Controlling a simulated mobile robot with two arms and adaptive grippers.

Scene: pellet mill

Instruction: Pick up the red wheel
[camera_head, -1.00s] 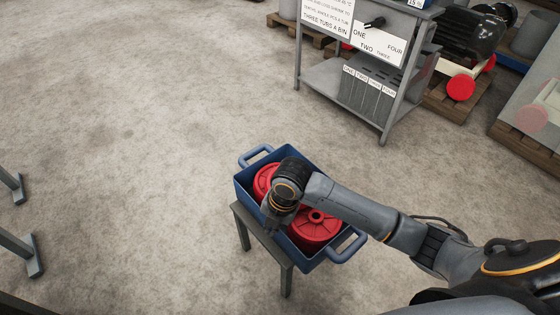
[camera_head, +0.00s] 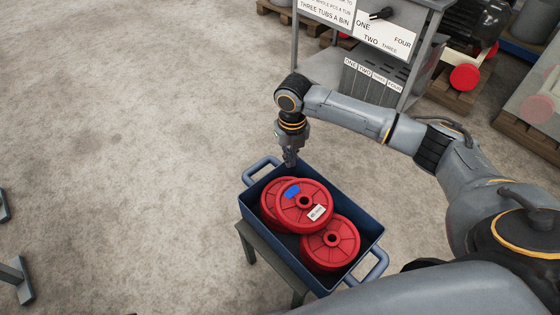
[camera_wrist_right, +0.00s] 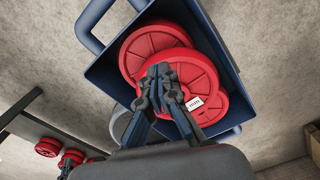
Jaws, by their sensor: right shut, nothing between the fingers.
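Several red wheels lie in a blue tub (camera_head: 358,222) on a small grey stand. The top red wheel (camera_head: 318,192), with a blue patch and a white label, rests tilted over a second red wheel (camera_head: 270,208) at its left and a third (camera_head: 332,252) toward the near right. My right gripper (camera_head: 290,161) points down above the tub's far left part, shut and empty. In the right wrist view its closed fingers (camera_wrist_right: 162,74) show in front of the red wheels (camera_wrist_right: 195,68). My left gripper is not in view.
A grey metal stand with signs (camera_head: 385,45) is at the back right, behind my right arm. Pallets (camera_head: 455,95) with a motor and another red wheel (camera_head: 464,77) are farther right. The floor left of the tub is open.

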